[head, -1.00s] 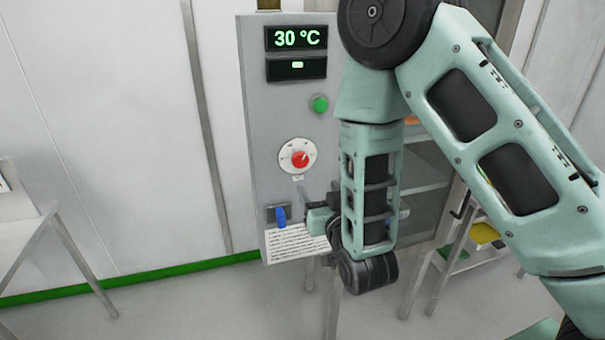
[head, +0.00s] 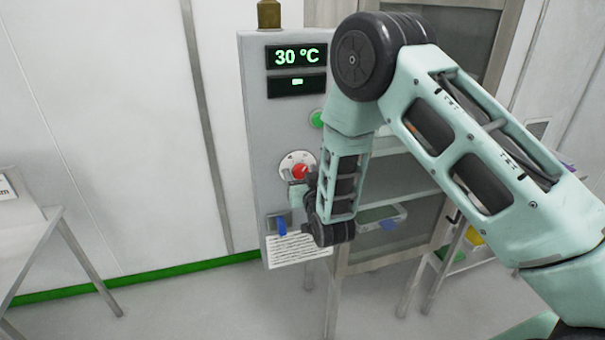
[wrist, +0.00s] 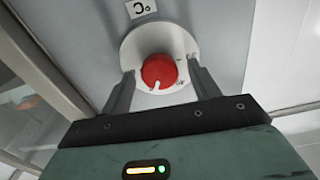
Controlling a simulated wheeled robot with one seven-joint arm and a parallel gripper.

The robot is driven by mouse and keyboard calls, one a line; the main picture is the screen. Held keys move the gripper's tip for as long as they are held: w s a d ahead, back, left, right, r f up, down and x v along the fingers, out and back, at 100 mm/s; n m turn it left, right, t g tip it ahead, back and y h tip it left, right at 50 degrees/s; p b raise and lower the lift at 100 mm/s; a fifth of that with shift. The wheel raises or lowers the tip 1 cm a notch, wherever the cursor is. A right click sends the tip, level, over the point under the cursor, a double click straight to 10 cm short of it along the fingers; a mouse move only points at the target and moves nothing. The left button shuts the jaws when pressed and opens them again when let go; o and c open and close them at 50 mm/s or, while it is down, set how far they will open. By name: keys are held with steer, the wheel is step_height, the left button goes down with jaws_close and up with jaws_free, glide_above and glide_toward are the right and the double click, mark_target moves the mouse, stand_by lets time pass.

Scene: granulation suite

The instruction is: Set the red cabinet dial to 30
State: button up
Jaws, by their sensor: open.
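The red cabinet dial (head: 300,171) sits on a round white plate on the front of the grey cabinet (head: 262,120). In the wrist view the red dial (wrist: 159,72) shows a white pointer mark on the knob. The cabinet's upper display (head: 297,56) reads 30 °C. My gripper (wrist: 160,84) is open, with one finger on each side of the dial; whether the fingers touch it I cannot tell. In the head view my gripper (head: 300,188) is just below the dial, partly hidden by my wrist.
A metal table (head: 30,235) stands at the left. Glass-fronted shelving (head: 400,250) is right of the cabinet.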

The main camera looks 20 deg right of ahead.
steer(key=c, duration=1)
steer(key=shift+o, duration=0.2)
